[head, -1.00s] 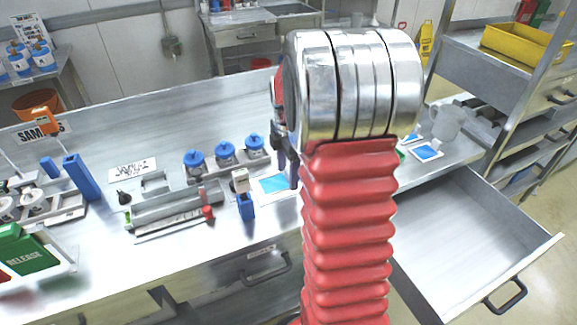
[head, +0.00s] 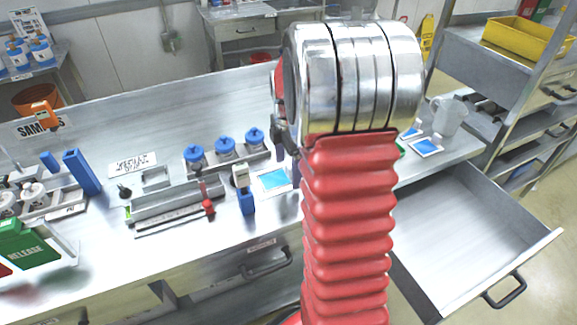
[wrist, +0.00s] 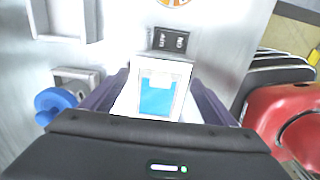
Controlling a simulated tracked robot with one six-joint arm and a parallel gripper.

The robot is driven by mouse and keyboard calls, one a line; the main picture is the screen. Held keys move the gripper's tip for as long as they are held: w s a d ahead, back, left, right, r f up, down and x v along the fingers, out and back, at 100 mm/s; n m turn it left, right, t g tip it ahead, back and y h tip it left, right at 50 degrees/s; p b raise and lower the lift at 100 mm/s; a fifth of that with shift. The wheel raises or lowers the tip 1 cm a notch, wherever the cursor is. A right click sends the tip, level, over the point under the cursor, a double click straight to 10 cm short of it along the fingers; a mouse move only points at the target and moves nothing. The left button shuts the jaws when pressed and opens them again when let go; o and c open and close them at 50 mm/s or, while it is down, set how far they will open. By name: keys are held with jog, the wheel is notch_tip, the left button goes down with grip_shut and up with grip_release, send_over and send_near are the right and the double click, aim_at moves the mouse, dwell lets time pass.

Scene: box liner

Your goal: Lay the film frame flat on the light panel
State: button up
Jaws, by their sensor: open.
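The film frame (wrist: 157,98) shows in the wrist view as a blue sheet in a pale, notched border. It appears to lie flat on a bright white panel, which I take for the light panel (wrist: 127,104). My gripper (wrist: 158,92) is open, with a dark purple finger on each side of the panel. I cannot tell whether the fingers touch it. In the head view a blue sheet on a white square (head: 273,181) lies on the bench just left of my red arm, likely the same pair. My gripper is mostly hidden behind the arm there.
Blue-capped jars (head: 225,148) stand behind and left of the panel. A blue holder (head: 246,203) is close on its left. Other blue-and-white squares (head: 426,147) and a pitcher (head: 447,115) are at right. An open drawer (head: 470,235) juts out at front right.

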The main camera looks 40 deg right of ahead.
notch_tip(320, 180, up, 14)
jog(key=shift+f, duration=0.2)
dwell(0.4)
dwell(0.7)
jog(key=s+a+r+m+t, duration=0.1)
jog(key=s+a+r+m, duration=0.2)
jog(key=a, duration=0.5)
jog(key=s+a+r+m+t, duration=0.1)
jog(key=s+a+m+t, duration=0.2)
jog(key=a, duration=0.5)
jog(key=s+a+f+m+t, duration=0.1)
jog(key=s+a+f+m, duration=0.2)
jog(key=s+a+m, duration=0.6)
jog(key=shift+s+a+f+t, duration=0.3)
jog(key=shift+s+a+f, duration=0.1)
jog(key=shift+s+a, duration=0.1)
